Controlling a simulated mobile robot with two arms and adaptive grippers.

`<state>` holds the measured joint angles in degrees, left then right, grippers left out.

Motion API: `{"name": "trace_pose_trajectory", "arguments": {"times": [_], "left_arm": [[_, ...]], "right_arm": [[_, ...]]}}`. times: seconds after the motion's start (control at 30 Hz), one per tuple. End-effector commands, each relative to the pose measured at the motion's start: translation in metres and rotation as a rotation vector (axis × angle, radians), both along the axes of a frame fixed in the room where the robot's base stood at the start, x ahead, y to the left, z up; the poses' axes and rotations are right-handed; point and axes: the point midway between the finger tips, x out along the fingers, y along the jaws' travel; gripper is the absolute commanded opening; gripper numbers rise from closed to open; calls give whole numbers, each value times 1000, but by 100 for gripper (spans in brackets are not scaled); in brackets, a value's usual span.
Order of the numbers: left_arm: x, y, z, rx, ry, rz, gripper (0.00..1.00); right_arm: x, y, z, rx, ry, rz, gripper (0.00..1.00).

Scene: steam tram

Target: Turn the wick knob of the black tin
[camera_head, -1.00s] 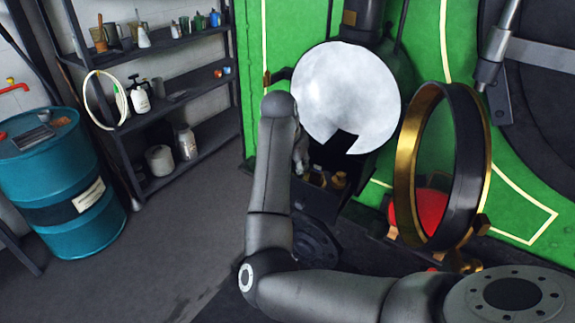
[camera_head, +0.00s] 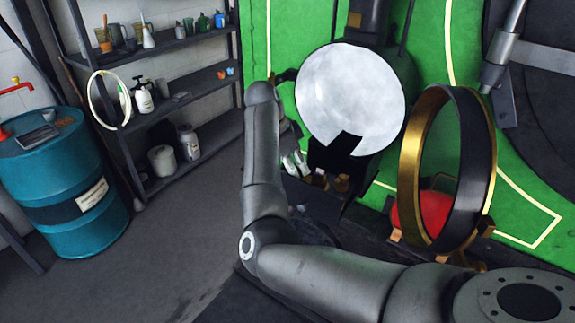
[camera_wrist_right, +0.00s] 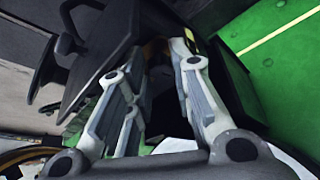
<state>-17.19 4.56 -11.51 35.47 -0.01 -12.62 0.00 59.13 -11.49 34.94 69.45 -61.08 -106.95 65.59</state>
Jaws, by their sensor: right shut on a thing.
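My right gripper (camera_head: 297,165) is at the left side of the tin, partly hidden behind my own forearm. In the right wrist view, the two fingers of my right gripper (camera_wrist_right: 162,55) flank a dark part with a brassy bit at its edge. They are shut on it; it appears to be the wick knob, but its shape is mostly hidden by the fingers. My left gripper is not in view.
A large brass-and-black ring (camera_head: 410,170) stands right of the tin, with a red rounded thing (camera_head: 412,215) behind it. A shelf (camera_head: 170,121) with bottles and jars and a blue drum (camera_head: 60,180) stand at the left. The floor between is clear.

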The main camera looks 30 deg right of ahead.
Motion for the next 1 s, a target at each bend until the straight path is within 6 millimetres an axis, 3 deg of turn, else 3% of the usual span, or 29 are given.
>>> {"name": "trace_pose_trajectory", "arguments": {"times": [0.6,1.0], "left_arm": [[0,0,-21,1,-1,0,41],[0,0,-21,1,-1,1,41]], "right_arm": [[3,-4,-8,4,11,-559,0],[6,-5,-6,4,10,-755,0]]}}
